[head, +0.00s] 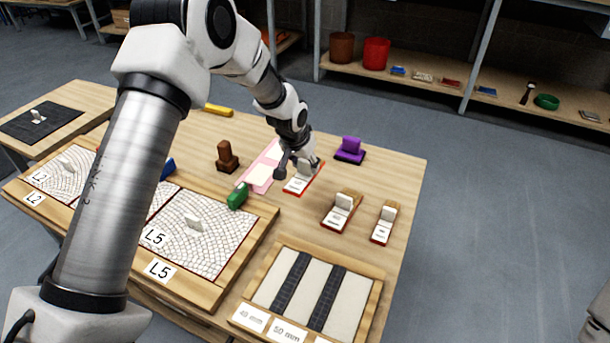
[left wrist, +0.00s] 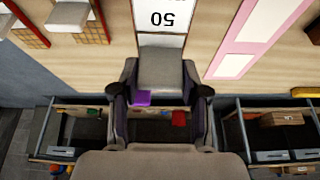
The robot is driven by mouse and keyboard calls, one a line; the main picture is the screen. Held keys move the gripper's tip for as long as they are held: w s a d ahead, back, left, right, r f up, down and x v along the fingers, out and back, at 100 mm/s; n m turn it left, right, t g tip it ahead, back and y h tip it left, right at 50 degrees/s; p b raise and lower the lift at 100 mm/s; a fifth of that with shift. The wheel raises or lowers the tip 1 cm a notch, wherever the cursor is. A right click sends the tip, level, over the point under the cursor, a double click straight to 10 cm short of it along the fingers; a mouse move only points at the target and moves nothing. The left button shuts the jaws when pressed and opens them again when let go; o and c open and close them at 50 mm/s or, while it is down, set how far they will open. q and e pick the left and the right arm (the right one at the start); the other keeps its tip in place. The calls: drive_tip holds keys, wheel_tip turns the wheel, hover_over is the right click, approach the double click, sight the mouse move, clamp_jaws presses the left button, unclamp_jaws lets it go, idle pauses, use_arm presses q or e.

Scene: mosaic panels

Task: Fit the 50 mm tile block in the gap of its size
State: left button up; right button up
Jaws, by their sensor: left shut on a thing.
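My left gripper (head: 300,166) is shut on a pale grey tile block (left wrist: 160,72), which fills the space between its fingers in the left wrist view. The block is at a red-edged stand (head: 302,186) whose white label reads "50" in the left wrist view (left wrist: 160,18). I cannot tell whether the block still touches the stand. The wooden gap panel (head: 372,305) lies at the front of the table, with dark mosaic strips between pale gaps. Its labels read "40 mm" and "50 mm" (head: 289,331); a third is cut off. My right gripper is out of view.
Two more stands with pale blocks (head: 343,203) (head: 389,212) stand to the right of the held one. The L5 mosaic panel (head: 225,240) lies left of the gap panel.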

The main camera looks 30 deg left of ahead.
use_arm(q)
wheel_tip(320, 180, up, 3)
drive_tip(key=shift+f, duration=0.1)
drive_tip(key=s+d+r+p, duration=1.2)
drive_tip(key=s+r+p, duration=0.2)
drive_tip(key=p, duration=0.7)
drive_tip(key=shift+s+d+p, duration=0.15)
drive_tip(key=shift+s+p, duration=0.15)
drive_tip(key=shift+p, duration=0.05)
